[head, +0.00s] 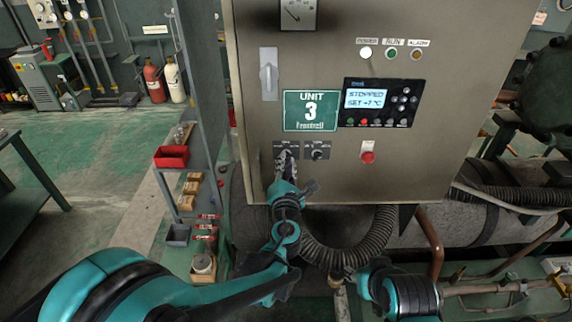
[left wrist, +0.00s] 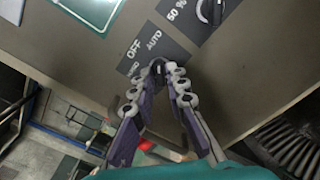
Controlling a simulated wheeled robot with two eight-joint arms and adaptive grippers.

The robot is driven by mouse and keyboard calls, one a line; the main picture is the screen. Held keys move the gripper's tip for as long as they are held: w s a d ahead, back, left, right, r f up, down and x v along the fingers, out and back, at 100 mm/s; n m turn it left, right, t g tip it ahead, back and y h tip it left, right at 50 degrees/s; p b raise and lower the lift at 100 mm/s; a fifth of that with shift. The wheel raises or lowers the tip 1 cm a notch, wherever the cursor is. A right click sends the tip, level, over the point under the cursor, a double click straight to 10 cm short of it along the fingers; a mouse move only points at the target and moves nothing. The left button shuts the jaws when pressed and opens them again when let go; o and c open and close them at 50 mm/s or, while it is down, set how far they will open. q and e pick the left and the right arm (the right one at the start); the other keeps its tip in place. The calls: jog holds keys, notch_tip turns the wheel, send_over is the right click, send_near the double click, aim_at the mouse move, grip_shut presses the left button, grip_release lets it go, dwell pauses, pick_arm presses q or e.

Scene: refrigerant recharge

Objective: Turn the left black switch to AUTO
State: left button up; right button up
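The left black switch (head: 286,154) is on the grey cabinet front below the green UNIT 3 sign. My left gripper (head: 285,168) is at it and covers most of it. In the left wrist view, the two fingers of the left gripper (left wrist: 160,76) come together around the dark knob of the left black switch (left wrist: 157,66). They look closed on its two sides. The OFF and AUTO labels show on its plate just above the fingertips; a third label is partly hidden. The knob's pointing direction is hidden.
A second black switch (head: 317,150) sits close to the right, and its 50 % label shows in the wrist view. A red button (head: 367,157) is further right. The display (head: 366,98) reads STOPPED. A shelf with a red bin (head: 171,157) stands left of the cabinet.

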pick_arm(q)
jog(key=shift+o, duration=0.2)
jog(key=s, duration=0.9)
dwell(0.3)
dwell(0.3)
